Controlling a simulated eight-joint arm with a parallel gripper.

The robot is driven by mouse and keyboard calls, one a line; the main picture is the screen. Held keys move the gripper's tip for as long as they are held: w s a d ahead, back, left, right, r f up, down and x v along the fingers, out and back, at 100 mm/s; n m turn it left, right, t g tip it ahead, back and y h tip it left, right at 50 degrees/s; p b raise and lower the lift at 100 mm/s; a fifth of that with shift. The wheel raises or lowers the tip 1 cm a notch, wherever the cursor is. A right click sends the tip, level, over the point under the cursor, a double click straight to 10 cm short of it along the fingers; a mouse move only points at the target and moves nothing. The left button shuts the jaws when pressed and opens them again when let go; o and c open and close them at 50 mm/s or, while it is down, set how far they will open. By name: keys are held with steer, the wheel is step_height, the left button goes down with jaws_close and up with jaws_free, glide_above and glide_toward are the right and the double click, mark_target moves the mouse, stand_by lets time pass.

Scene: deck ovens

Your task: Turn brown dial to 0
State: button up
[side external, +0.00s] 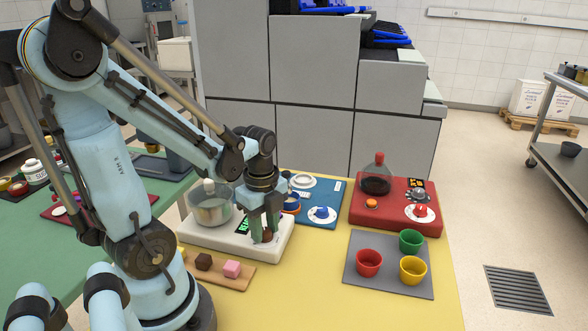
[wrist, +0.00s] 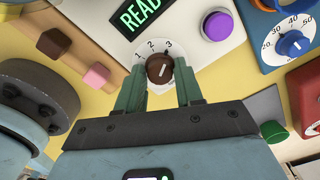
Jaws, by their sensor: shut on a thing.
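The brown dial (wrist: 159,68) sits on a white round scale on the white device (wrist: 186,22). The numerals 1, 2 and 3 show above the dial; no 0 is visible, and my fingers cover the scale's sides. A pale line on the dial slants up and slightly right, roughly toward 3. My gripper (wrist: 159,80) has its green fingers on both sides of the dial, closed on it. In the side external view my gripper (side external: 264,236) points down at the front right of the white device (side external: 205,238), largely hiding the dial.
A purple button (wrist: 217,26) and a green display (wrist: 138,12) are close by on the device. A board with brown and pink cubes (side external: 232,269) lies in front. Blue and red panels (side external: 440,228) and a grey cup tray (side external: 388,285) are to the right.

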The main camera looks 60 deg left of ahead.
steer(key=n, duration=0.5)
steer(key=shift+n, duration=0.4)
steer(key=n, duration=1.2)
steer(key=shift+n, duration=0.3)
steer(key=n, duration=0.5)
steer(key=shift+n, duration=0.4)
steer(key=o, duration=1)
